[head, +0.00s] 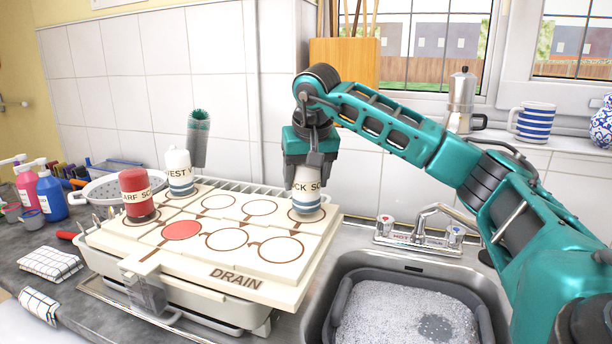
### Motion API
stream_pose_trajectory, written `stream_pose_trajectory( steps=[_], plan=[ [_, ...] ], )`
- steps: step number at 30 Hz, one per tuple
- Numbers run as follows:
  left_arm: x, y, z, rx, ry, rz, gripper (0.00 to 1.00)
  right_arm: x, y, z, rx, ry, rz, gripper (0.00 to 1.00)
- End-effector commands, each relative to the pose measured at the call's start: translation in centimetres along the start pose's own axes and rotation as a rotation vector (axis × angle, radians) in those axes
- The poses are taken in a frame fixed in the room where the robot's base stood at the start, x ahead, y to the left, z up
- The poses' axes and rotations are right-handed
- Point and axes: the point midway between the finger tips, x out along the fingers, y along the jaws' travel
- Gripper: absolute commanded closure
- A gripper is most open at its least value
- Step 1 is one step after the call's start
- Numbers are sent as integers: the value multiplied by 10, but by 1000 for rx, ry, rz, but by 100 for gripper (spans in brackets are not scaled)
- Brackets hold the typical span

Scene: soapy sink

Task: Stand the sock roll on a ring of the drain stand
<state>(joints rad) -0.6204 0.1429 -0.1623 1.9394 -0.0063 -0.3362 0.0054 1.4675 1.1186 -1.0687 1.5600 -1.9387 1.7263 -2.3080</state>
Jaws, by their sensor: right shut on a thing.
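The sock roll (307,199), white with blue-grey bands low down and a partly hidden label, is upright in my right gripper (308,172). The gripper points straight down and is shut on its upper part. The roll's base is inside the outline of the back right ring (306,218) of the drain stand (222,274); whether it touches the board I cannot tell. A red scarf roll (137,194) stands on a ring at the stand's left, and a white vest roll (179,172) on a ring behind it. My left gripper is not in view.
Several other rings on the stand are empty; one spot is a red disc (182,230). The tap (425,226) and the sink basin (343,297) with foam are to the right. A green brush (198,140) stands behind the stand; bottles (51,196) are at the far left.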

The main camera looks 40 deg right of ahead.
Motion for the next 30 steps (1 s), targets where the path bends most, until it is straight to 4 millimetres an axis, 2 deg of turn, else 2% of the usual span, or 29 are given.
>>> stream_pose_trajectory(
  steps=[14, 15, 24, 30],
  plan=[
    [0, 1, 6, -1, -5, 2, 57, 9, 0, 4, 1, 1, 0, 74],
    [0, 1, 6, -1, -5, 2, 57, 8, 0, 3, 1, 2, 0, 34],
    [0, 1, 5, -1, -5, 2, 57, 8, 0, 3, 0, 1, 0, 7],
    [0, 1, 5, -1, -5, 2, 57, 9, 0, 4, 0, -1, 1, 7]
  ],
)
